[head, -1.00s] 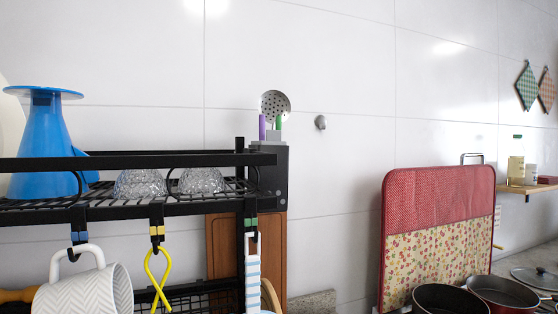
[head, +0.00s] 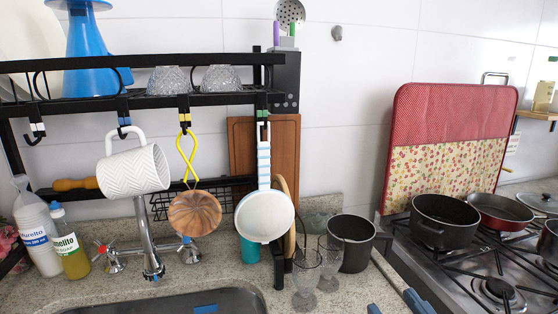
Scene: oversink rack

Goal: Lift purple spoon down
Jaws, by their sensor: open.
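The purple spoon (head: 277,30) stands upright in a dark utensil holder (head: 286,78) at the right end of the black rack's top shelf. Only its purple handle shows above the rim; the rest is hidden inside. A green handle (head: 292,30) stands just right of it, and a perforated metal skimmer (head: 290,12) rises behind. Two blue tips at the bottom edge, right of centre, appear to be my gripper (head: 394,304). It is open and empty, far below and to the right of the spoon.
The black rack (head: 150,100) spans the sink, with a white mug (head: 133,170), yellow-handled tool (head: 188,150) and white strainer (head: 265,216) hanging below. Two glasses (head: 318,265) and a dark pot (head: 351,243) stand on the counter. The stove (head: 460,270) is at right.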

